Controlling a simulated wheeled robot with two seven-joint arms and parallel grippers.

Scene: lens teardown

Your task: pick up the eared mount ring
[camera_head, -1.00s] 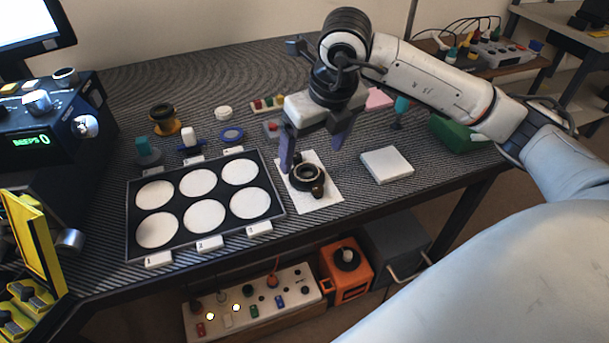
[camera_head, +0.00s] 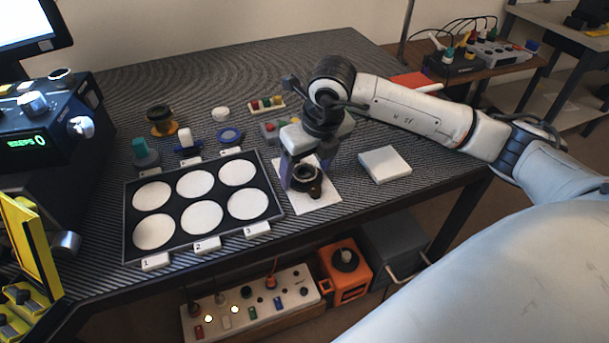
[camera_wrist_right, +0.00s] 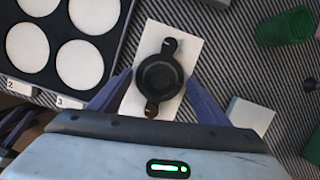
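The eared mount ring (camera_head: 307,180) is a dark round ring with two ears. It lies on a white sheet (camera_head: 322,203) to the right of the tray. In the right wrist view the ring (camera_wrist_right: 159,77) shows from above, with one ear toward the top and a brownish ear toward the bottom. My right gripper (camera_head: 304,176) is low over the sheet, its purple fingers apart. In the wrist view the open fingers (camera_wrist_right: 158,92) stand on either side of the ring, with gaps between them and it.
A black tray (camera_head: 128,222) with several white discs lies left of the sheet. A white block (camera_head: 385,165) lies to the right. Behind stand a teal-topped part (camera_head: 145,153), a blue ring (camera_head: 230,135) and a small rack (camera_head: 267,105).

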